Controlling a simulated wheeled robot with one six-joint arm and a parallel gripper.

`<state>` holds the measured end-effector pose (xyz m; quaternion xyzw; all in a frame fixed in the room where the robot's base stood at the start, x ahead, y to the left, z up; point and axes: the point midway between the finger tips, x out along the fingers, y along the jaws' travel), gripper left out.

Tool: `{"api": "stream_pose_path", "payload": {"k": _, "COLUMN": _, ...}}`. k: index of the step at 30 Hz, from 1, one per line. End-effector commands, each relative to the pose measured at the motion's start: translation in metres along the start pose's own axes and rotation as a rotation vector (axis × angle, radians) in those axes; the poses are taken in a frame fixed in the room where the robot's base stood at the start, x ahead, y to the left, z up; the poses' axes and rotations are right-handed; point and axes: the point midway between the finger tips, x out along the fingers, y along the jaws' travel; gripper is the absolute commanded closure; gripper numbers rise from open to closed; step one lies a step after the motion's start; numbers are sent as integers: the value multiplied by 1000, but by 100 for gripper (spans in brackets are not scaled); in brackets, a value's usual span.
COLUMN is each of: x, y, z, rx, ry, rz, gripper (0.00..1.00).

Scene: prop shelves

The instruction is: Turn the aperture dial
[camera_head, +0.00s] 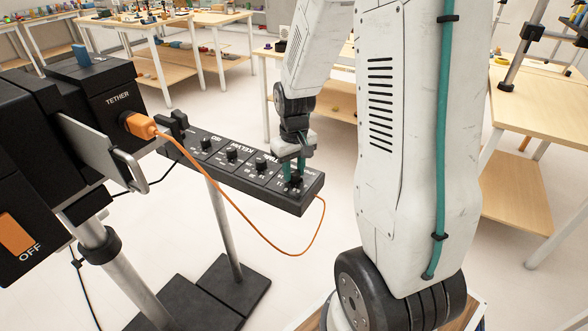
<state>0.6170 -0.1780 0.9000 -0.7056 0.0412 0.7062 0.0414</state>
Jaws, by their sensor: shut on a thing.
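A black control panel (239,188) with white lettering and a row of dials is held on a metal stand. The aperture dial (295,181) is the black knob at the panel's near right end, and only part of its label shows. My gripper (294,172) comes down on it from above, with its green fingers shut around the knob. The fingers hide much of the dial, so its setting cannot be read. Other dials, including one by the word KELVIN (232,154), sit farther left along the panel.
A black camera-like body (105,98) marked TETHER stands at left, with an orange OFF switch (15,235). An orange cable (222,192) loops below the panel. Wooden tables (215,18) with small items stand behind. A wooden shelf (550,95) is at right.

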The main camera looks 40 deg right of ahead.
Motion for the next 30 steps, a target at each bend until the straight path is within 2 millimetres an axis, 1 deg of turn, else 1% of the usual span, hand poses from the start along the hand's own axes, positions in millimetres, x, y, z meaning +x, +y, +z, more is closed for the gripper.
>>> {"api": "stream_pose_path", "payload": {"k": 16, "x": -1, "y": 0, "z": -1, "rx": -29, "ry": 3, "rz": 0, "gripper": 94}}
{"api": "stream_pose_path", "payload": {"k": 17, "x": -1, "y": 0, "z": -1, "rx": -29, "ry": 3, "rz": 0, "gripper": 66}}
{"api": "stream_pose_path", "payload": {"k": 18, "x": -1, "y": 0, "z": -1, "rx": -29, "ry": 3, "rz": 0, "gripper": 54}}
{"api": "stream_pose_path", "payload": {"k": 19, "x": -1, "y": 0, "z": -1, "rx": -29, "ry": 3, "rz": 0, "gripper": 49}}
{"api": "stream_pose_path", "payload": {"k": 26, "x": 0, "y": 0, "z": 0, "rx": -29, "ry": 2, "rz": 0, "gripper": 49}}
{"api": "stream_pose_path", "payload": {"k": 30, "x": -8, "y": 0, "z": -1, "rx": -29, "ry": 4, "rz": 1, "gripper": 49}}
